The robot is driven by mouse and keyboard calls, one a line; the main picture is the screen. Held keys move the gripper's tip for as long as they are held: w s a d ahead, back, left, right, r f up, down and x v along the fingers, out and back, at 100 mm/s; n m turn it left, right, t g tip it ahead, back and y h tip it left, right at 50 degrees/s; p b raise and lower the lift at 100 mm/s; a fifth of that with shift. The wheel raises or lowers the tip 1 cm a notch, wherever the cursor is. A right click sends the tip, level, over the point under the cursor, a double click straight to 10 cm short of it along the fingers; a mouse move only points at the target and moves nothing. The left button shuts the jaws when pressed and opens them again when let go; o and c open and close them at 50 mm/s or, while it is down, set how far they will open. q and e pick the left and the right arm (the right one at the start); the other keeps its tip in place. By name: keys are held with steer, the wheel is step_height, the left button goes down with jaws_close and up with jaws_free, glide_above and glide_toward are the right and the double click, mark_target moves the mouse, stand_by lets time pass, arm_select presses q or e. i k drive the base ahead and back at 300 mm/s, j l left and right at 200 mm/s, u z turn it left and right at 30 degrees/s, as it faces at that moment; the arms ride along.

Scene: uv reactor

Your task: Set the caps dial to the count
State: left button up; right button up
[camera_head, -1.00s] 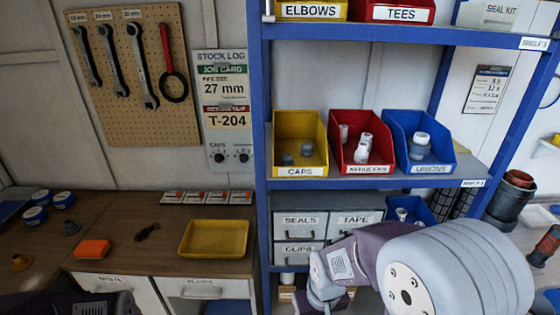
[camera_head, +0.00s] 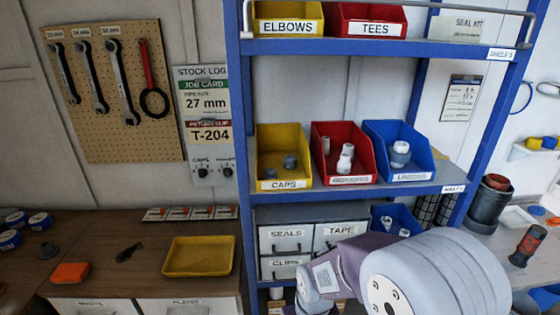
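The stock log panel (camera_head: 203,110) hangs on the wall left of the shelf rack. Near its bottom are two black dials, the left one, the caps dial (camera_head: 202,172), under a label reading CAPS. The second dial (camera_head: 227,171) is beside it; its label and both pointer settings are too small to read. The yellow caps bin (camera_head: 284,184) stands on the middle shelf. Two grey caps (camera_head: 290,161) show in it; its front wall may hide more. My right arm enters at the bottom right, its gripper out of sight. My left gripper is not in view.
The blue shelf rack (camera_head: 243,120) stands just right of the dials. A red reducers bin (camera_head: 343,181) and a blue unions bin (camera_head: 410,177) sit beside the caps bin. Below the panel, the bench holds a yellow tray (camera_head: 199,272) and an orange block (camera_head: 69,273).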

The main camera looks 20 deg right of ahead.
mark_target(202, 173)
steer(key=i+j+u, duration=0.35)
steer(key=i+j, duration=0.15)
steer(key=i, duration=0.2)
steer(key=i+j+u, duration=0.2)
steer(key=i, duration=0.15)
